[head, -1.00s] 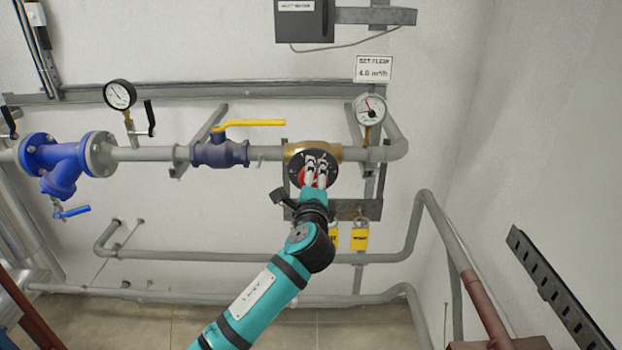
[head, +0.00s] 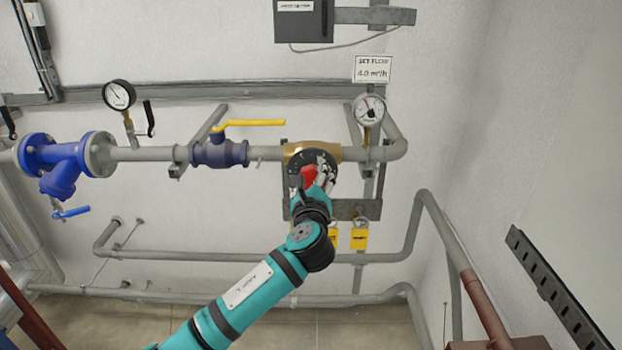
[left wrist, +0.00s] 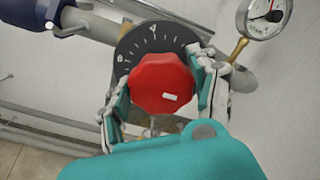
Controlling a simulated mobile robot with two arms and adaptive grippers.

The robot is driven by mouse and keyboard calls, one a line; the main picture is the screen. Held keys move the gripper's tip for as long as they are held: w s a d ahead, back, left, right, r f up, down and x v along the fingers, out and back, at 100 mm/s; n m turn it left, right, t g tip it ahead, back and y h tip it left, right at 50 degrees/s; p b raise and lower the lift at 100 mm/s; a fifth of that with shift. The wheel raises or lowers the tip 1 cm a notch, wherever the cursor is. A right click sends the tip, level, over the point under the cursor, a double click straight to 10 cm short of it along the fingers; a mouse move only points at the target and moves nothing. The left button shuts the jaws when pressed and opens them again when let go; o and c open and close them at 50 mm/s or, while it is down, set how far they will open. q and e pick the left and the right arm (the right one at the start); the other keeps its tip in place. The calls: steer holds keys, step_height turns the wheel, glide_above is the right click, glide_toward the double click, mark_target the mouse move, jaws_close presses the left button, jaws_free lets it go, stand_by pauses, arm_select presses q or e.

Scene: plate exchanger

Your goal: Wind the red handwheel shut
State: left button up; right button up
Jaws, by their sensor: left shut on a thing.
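The red handwheel (left wrist: 161,84) sits in front of a black numbered dial (left wrist: 150,42) on the brass valve body (head: 300,151). In the head view a part of the red handwheel (head: 309,174) shows beside my fingers; the rest is hidden. My left gripper (head: 318,174) is at the valve. In the left wrist view its fingers (left wrist: 160,92) lie on either side of the handwheel and are shut on it. A small white mark shows on the wheel's face, to the lower right of its middle. My right gripper is not in view.
A yellow-handled valve (head: 220,152) and a blue strainer (head: 65,162) are on the pipe to the left. A round gauge (head: 369,109) stands right of the valve, below a flow sign (head: 373,69). Yellow tags (head: 359,240) hang below.

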arm_select(q)
steer(key=shift+f, duration=0.25)
steer(key=o, duration=0.9)
steer(key=shift+o, duration=1.3)
steer(key=shift+r, duration=0.15)
steer(key=s, duration=1.2)
